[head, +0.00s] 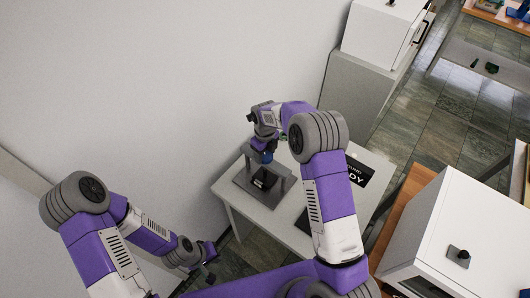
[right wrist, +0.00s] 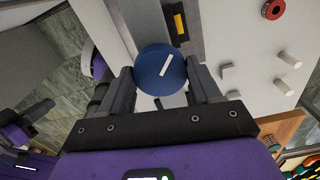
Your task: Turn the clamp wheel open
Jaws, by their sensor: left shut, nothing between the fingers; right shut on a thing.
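The clamp wheel is a round blue disc with a white line across its face. It shows in the right wrist view (right wrist: 160,72), with the white line tilted up to the right. In the head view only a small blue part of the wheel (head: 267,157) shows, above the grey press (head: 249,188) on a small table. My right gripper (head: 264,147) is above the press, and in the right wrist view its fingers (right wrist: 163,80) are shut on opposite sides of the wheel. My left gripper (head: 208,257) is shut and empty, low to the left of the table and away from the press.
The light table (head: 232,205) carries the press and a black sign (head: 357,172) with white letters. A white box (head: 455,235) stands at the right, and another white cabinet (head: 378,30) at the back. A red ring (right wrist: 272,9) and pale pegs (right wrist: 290,60) show beside the wheel.

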